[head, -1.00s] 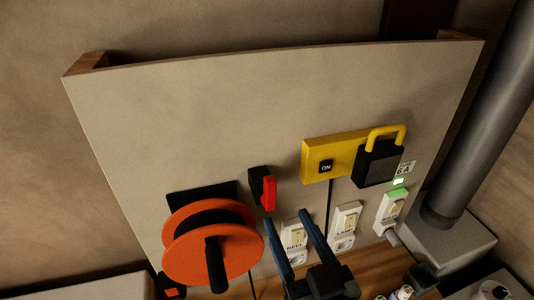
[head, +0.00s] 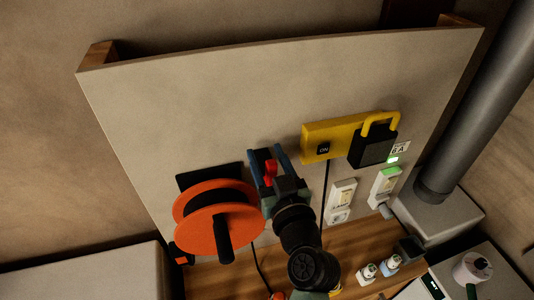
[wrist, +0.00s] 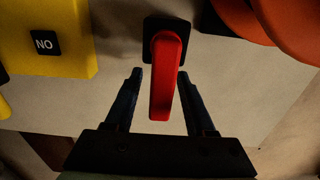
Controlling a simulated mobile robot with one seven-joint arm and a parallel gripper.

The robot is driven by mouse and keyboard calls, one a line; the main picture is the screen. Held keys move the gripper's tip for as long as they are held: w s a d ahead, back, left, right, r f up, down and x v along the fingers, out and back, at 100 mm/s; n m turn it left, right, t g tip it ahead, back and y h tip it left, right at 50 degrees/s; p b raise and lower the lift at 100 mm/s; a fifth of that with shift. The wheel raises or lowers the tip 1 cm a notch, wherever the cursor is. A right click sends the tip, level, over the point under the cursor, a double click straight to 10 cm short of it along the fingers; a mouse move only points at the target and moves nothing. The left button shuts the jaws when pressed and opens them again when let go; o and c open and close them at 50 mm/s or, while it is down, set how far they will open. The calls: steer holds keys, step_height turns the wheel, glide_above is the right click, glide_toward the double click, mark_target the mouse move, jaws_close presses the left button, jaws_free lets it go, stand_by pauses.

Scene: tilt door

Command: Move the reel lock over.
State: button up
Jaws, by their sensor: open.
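The reel lock appears to be the red lever (head: 270,171) on a small black base, on the upright panel just right of the orange reel (head: 218,232). In the wrist view the red lever (wrist: 163,85) stands out from its black base (wrist: 165,28). My gripper (head: 265,152) is open at the lever. In the wrist view one finger is on each side of the lever. There is a clear gap on the left; on the right the finger is very close, and I cannot tell if it touches.
A yellow plate (head: 328,140) with an ON switch and a black padlock (head: 372,147) is to the right. White switch sockets (head: 341,199) sit below it. A wooden ledge (head: 360,243) runs under the panel. A grey pipe (head: 478,105) stands at far right. The upper panel is clear.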

jaws_close()
stand_by(0.5)
steer(key=m, duration=0.1)
steer(key=d+m+b, duration=0.1)
steer(key=m+b, duration=0.1)
steer(key=m, duration=0.1)
steer(key=shift+w+d+f, duration=0.25)
steer(key=shift+d+f, duration=0.05)
steer(key=shift+f, duration=0.05)
steer(key=m, duration=0.1)
steer(key=m+b, duration=0.1)
steer(key=d+m, duration=0.1)
steer(key=shift+w+d+f+m+b, duration=0.1)
steer(key=shift+w+f+m+b, duration=0.1)
steer(key=shift+f+m+b, duration=0.2)
steer(key=shift+w+d+f+m+b, duration=0.15)
steer(key=shift+d+f+m, duration=0.2)
steer(key=shift+m, duration=1)
steer(key=shift+d+f+m+b, duration=0.15)
steer(key=shift+f+m, duration=0.35)
steer(key=shift+m, duration=0.9)
steer(key=shift+w+d+f+m+b, duration=0.1)
steer(key=shift+d+f+m, duration=0.25)
steer(key=shift+m, duration=1)
steer(key=shift+a+f, duration=0.1)
